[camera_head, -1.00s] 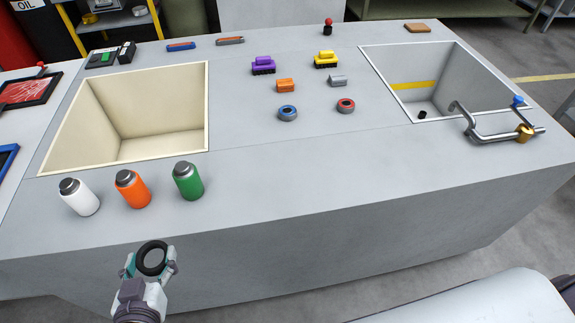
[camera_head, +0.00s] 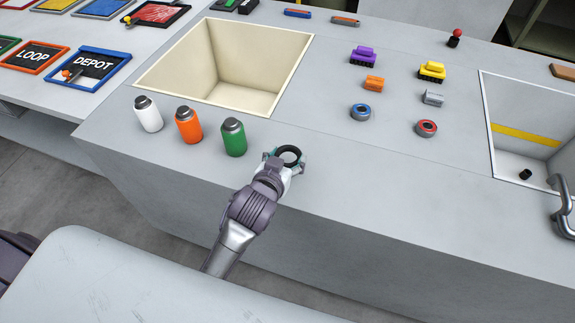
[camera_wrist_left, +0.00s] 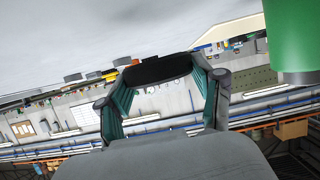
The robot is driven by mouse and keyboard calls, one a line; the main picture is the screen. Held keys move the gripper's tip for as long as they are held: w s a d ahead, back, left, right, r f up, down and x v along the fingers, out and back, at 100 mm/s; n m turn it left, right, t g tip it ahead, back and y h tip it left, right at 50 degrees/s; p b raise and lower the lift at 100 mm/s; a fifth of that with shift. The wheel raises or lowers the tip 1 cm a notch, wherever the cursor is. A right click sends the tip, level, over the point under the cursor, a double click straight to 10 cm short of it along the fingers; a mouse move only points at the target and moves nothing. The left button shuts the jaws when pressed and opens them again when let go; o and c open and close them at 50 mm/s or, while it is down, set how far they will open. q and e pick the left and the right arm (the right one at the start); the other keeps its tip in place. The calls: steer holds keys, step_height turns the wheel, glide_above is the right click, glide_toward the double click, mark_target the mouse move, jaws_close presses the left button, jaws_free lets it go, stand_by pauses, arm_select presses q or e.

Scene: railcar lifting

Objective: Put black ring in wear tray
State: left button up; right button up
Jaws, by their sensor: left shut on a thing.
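The black ring (camera_head: 290,147) is pinched between the fingers of my left gripper (camera_head: 285,161). In the head view they are over the bench's front edge, right of the green bottle. In the left wrist view the ring (camera_wrist_left: 157,70) is a dark band between the two fingertips. No tray with a readable "wear" label shows, so I cannot tell which one is the wear tray. A cream-lined open bin (camera_head: 146,82) is sunk in the bench behind the bottles. A grey-lined bin (camera_head: 521,177) with a yellow stripe is at the right. My right gripper is not in view.
White (camera_head: 148,115), orange (camera_head: 187,126) and green (camera_head: 233,138) bottles stand left of the gripper, the green one closest. Small coloured parts, including a blue ring (camera_head: 360,113) and a red ring (camera_head: 426,128), sit mid-bench. Framed panels, including DEPOT (camera_head: 93,66), lie at the left.

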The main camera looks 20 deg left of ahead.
arm_select(q)
steer(key=shift+w+d+f, duration=0.15)
steer(key=shift+w, duration=0.05)
steer(key=shift+f, duration=1.95)
steer(key=shift+f, duration=0.15)
steer(key=o, duration=1.1)
